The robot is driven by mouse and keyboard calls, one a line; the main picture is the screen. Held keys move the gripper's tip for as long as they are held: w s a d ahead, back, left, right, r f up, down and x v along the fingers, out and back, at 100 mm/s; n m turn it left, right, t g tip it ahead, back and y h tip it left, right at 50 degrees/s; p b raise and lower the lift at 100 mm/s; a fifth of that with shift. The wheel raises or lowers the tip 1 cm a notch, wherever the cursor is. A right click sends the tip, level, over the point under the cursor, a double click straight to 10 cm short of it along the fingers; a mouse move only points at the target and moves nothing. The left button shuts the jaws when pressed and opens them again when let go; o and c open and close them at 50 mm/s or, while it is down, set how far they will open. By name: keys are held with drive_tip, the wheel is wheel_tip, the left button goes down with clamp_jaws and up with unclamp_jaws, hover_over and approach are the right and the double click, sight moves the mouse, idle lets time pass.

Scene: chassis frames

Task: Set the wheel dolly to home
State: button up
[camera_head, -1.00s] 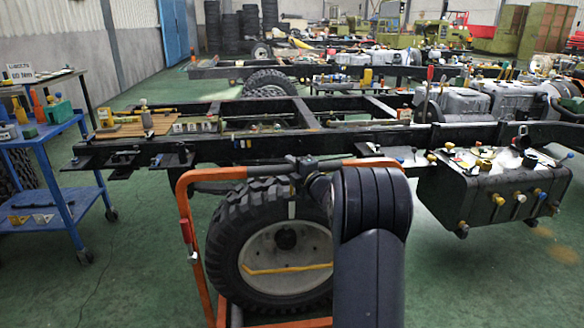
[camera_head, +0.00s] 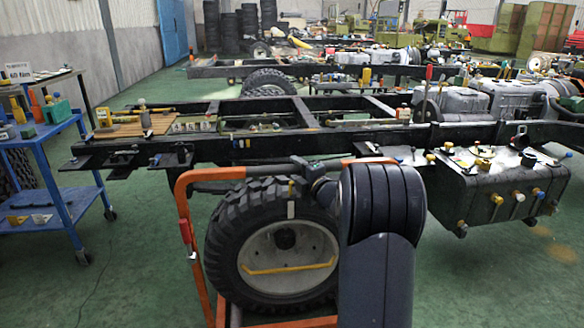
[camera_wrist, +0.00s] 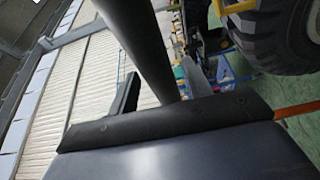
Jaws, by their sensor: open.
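The wheel dolly (camera_head: 183,215) is an orange tube frame standing in front of the truck chassis, with a dark section on its top bar. It carries a large black tyre (camera_head: 226,240) with a pale rim and a yellow strap. My arm covers the dolly's right side. My gripper is near the top bar in the head view, mostly hidden by my wrist. In the wrist view my gripper (camera_wrist: 158,90) has its dark fingers apart. A thick dark tube crosses between them; I cannot tell if it touches. The tyre also shows in the wrist view (camera_wrist: 270,35).
The black chassis frame (camera_head: 330,139) runs across behind the dolly. A dark tank (camera_head: 475,190) hangs at right. A blue cart (camera_head: 62,190) with tools stands at left. The green floor (camera_head: 140,270) between cart and dolly is open.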

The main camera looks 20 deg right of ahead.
drive_tip(key=s, duration=0.7)
drive_tip(key=shift+d, duration=0.4)
drive_tip(key=w, duration=0.7)
drive_tip(key=w+a, duration=0.1)
drive_tip(key=w, duration=0.2)
drive_tip(key=shift+w+a, duration=0.1)
drive_tip(key=shift+w, duration=0.2)
drive_tip(key=shift+s, duration=0.1)
